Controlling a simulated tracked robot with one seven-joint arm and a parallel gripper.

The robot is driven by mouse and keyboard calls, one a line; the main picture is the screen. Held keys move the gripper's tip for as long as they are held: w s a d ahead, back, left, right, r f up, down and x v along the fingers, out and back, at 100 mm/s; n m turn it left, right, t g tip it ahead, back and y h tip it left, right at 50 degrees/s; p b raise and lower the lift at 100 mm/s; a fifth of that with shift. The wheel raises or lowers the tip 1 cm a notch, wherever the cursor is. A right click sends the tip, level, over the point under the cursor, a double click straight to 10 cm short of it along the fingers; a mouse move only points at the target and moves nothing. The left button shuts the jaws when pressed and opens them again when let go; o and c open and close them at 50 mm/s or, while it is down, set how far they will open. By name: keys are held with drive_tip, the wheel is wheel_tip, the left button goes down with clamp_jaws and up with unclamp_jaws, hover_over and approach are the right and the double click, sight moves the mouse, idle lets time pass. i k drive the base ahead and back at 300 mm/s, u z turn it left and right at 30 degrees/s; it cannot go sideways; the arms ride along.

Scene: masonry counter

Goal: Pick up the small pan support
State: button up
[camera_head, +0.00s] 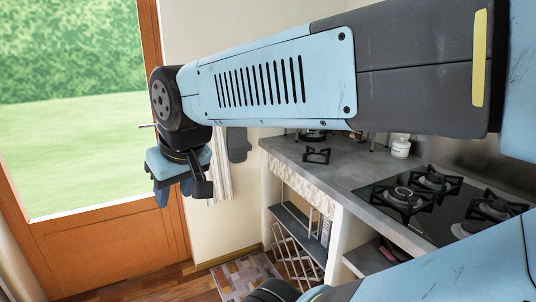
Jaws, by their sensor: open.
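A small black pan support (316,155) lies on the grey counter top (332,176), near its left end. My gripper (174,204) hangs at the left end of my outstretched light-blue arm, pointing down. It is open, and I see nothing between its fingers. It is well to the left of the pan support in the picture, apart from it and in front of the door. My arm crosses above the counter and hides part of its back.
A gas hob (426,203) with black pan grates is set into the counter at the right. A white lidded jar (400,148) stands at the back. A cloth (217,170) hangs on the wall left of the counter. A patterned rug (240,278) lies below.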

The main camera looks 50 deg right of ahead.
sight(317, 154)
drive_tip(key=u, duration=0.45)
drive_tip(key=i, duration=1.45)
drive_tip(key=z, duration=2.75)
drive_tip(key=i, duration=0.15)
drive_tip(key=z, duration=1.3)
drive_tip(key=i, duration=0.85)
drive_tip(key=u, duration=0.05)
